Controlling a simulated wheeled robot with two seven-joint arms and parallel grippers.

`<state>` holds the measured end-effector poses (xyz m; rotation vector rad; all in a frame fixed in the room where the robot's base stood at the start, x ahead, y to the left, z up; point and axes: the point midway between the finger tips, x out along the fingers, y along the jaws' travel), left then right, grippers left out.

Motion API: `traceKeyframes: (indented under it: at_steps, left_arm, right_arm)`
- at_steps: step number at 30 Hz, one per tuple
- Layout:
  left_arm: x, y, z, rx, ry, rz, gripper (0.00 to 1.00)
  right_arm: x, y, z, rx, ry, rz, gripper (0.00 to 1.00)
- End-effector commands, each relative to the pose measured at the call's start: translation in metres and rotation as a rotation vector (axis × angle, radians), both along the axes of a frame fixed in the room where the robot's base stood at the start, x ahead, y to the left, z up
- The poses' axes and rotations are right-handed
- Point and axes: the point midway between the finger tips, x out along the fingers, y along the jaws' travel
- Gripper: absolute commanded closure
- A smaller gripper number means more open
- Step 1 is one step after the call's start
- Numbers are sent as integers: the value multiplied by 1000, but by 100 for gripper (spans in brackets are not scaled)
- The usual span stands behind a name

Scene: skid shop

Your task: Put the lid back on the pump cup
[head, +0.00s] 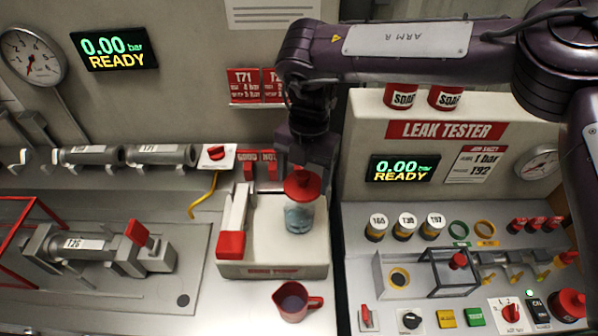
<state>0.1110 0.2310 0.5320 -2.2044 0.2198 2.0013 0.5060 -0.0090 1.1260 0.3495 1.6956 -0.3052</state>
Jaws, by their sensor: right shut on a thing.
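The pump cup (299,217) is a clear cup with pale blue contents, upright on the white pump unit (262,268). Its red lid (303,186) is at the cup's mouth, with a small knob on top. I cannot tell whether the lid rests on the rim or hangs just above it. My right gripper (302,168) points down from above and is shut on the lid's knob; its fingertips are dark and hard to make out. The mouth of the cup is hidden by the lid. My left gripper is not in view.
A lever with a red end (231,244) stands just left of the cup. A red jug (294,301) with dark liquid stands in front of the pump unit. The leak tester (446,131) is at the right, and a clamped test rig (88,246) is at the left.

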Motion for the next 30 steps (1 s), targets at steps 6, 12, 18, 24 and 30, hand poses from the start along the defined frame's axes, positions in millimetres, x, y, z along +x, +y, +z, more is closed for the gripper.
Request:
traceKeyframes:
  at_steps: [6, 12, 18, 24, 30]
  left_arm:
    - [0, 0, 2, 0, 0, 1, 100]
    - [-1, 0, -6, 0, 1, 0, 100]
    - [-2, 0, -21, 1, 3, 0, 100]
    - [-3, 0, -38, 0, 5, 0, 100]
    - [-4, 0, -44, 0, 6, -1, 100]
  right_arm:
    - [-5, 9, -5, 0, 1, 145, 49]
    - [-5, 9, -14, 1, 0, 150, 49]
    - [-5, 9, -31, 0, 0, 148, 49]
    - [-5, 9, -51, 0, 0, 147, 49]
    - [-5, 9, -65, 1, 0, 147, 49]
